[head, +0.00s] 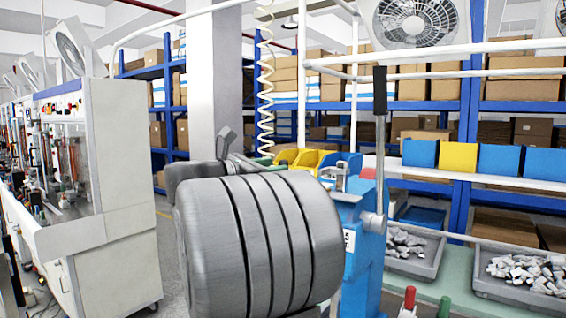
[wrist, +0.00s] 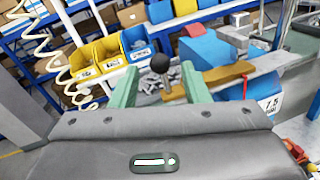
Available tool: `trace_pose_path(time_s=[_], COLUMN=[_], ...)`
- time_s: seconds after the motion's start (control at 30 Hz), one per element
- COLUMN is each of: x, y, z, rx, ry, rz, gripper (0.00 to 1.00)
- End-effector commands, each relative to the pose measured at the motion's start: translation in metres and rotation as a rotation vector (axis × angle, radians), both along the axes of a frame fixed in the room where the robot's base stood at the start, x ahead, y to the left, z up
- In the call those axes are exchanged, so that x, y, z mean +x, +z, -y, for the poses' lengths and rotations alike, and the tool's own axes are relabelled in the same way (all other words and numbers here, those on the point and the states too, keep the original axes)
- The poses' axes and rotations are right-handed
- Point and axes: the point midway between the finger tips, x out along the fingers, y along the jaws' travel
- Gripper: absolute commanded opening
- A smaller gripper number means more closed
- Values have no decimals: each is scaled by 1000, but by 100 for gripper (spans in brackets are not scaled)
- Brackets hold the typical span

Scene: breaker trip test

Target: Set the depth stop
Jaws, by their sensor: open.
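The blue press (head: 355,240) stands right of my large grey arm link in the head view, and its upright lever has a black grip (head: 380,90). In the wrist view part of the blue press (wrist: 208,50) shows at the upper right, with a brass-coloured bar (wrist: 228,73) and a grey block beside it. A black ball knob (wrist: 161,63) on a thin stem shows between the green fingers of my gripper (wrist: 161,72). The fingers are apart, with a visible gap on each side of the knob. I cannot tell which part is the depth stop.
Yellow bins (wrist: 104,48) and a blue bin stand behind the fingers. Grey trays of metal parts (head: 518,275) lie on the green bench at the right. A red handle (head: 409,298) and a green one stand at the front. A coiled cream hose (head: 265,80) hangs behind.

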Motion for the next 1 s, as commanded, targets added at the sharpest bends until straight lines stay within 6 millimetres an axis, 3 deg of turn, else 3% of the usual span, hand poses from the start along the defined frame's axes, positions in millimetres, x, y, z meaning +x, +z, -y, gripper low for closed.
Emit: trace_pose_path(time_s=[0.3,0.67,0.9,1.0], x=[26,29,29,29], y=[1,0,0,0], z=[29,31,31,31], rx=[0,1,1,1], ry=[-2,1,0,0], rz=[0,-1,-1,-1], gripper=[42,42,0,0])
